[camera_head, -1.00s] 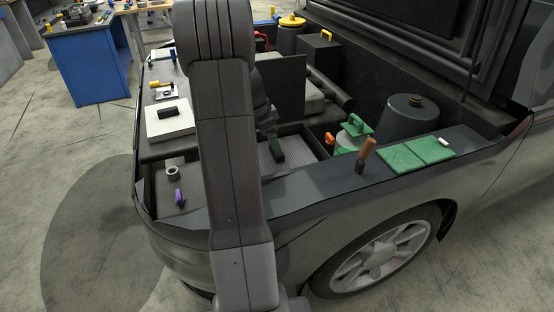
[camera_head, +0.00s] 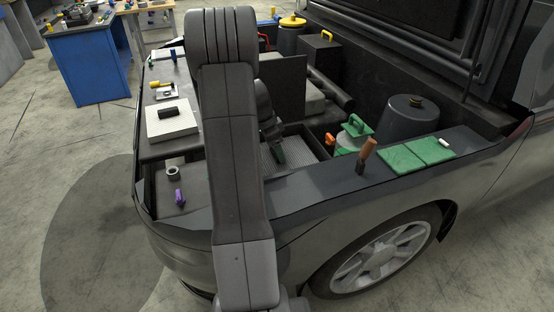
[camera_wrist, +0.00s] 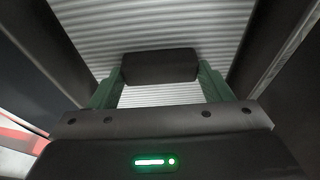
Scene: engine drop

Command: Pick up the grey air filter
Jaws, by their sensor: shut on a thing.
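The grey air filter, a ribbed light panel with a dark block handle, sits in a dark open-topped box in the engine bay (camera_head: 304,155). In the wrist view its ribs (camera_wrist: 160,32) fill the background behind the dark handle (camera_wrist: 160,66). My gripper (camera_wrist: 160,80) has its green fingers on both ends of the handle and is shut on it. In the head view my gripper (camera_head: 277,150) is low inside the box, partly hidden by my arm. I cannot tell whether the filter is lifted off the box floor.
Dark box walls (camera_wrist: 262,45) stand close on both sides of my gripper. A dark upright panel (camera_head: 285,85) stands behind. A white block (camera_head: 172,118) is at left.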

